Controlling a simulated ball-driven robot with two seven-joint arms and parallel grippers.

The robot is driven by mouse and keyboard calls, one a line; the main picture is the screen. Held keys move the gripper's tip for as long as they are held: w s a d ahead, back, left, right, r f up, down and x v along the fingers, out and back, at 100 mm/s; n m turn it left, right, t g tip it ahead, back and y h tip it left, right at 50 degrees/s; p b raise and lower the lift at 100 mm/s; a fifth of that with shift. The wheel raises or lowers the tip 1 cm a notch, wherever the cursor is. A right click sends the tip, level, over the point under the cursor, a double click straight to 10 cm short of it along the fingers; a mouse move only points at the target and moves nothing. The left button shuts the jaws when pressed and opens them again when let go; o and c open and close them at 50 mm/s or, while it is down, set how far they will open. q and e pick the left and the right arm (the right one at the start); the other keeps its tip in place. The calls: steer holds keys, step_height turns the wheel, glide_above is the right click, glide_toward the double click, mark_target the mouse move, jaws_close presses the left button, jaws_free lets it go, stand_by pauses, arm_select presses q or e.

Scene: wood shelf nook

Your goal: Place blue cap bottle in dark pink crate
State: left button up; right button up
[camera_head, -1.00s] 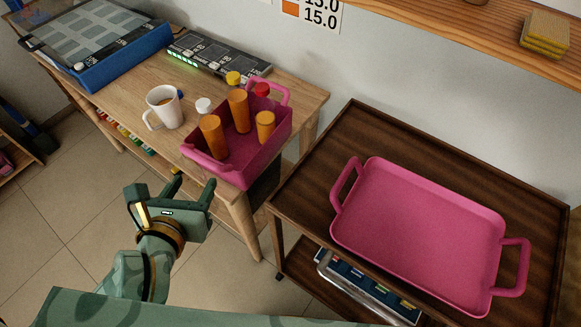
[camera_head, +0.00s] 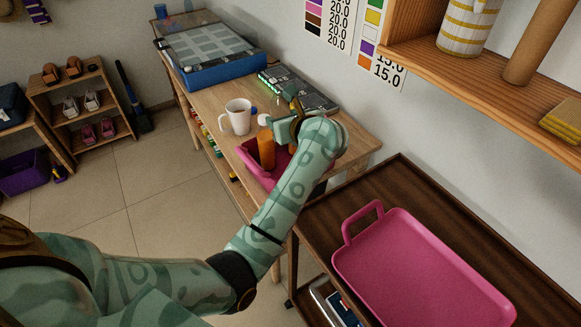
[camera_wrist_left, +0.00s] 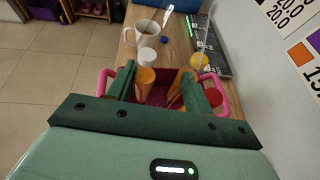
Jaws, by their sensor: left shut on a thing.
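A pink crate (camera_head: 252,169) with a darker inside stands on the wooden table. It holds orange bottles; the left one (camera_head: 266,150) shows beside my arm. In the left wrist view, white (camera_wrist_left: 148,56), yellow (camera_wrist_left: 200,62) and red (camera_wrist_left: 213,97) caps show around this crate. A small blue cap (camera_head: 253,111) shows beside the white mug (camera_head: 238,117); I see no bottle body under it. My left gripper (camera_head: 294,117) is over the crate, among the bottles, shut on what seems a bottle; its cap colour is unclear. My right gripper is out of view.
A brighter pink tray-like crate (camera_head: 372,212) with handles stands on the dark wooden trolley (camera_head: 400,170). A blue box (camera_head: 208,73) and a dark device (camera_head: 300,90) are at the table's back. A wall shelf (camera_head: 430,66) overhangs at the right.

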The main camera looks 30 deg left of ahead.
mark_target(284, 151)
arm_select(q)
steer(key=f+b, duration=0.3)
steer(key=f, duration=0.8)
steer(key=shift+a, duration=0.2)
step_height(284, 151, down, 4)
steer(key=shift+r+b, duration=0.1)
steer(key=shift+b, duration=0.55)
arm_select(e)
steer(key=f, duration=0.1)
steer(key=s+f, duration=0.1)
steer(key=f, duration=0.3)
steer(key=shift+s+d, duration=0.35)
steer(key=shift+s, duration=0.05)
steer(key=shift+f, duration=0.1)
arm_select(q)
steer(key=shift+s, duration=0.1)
steer(key=o, duration=1.1)
steer(key=shift+f, duration=0.2)
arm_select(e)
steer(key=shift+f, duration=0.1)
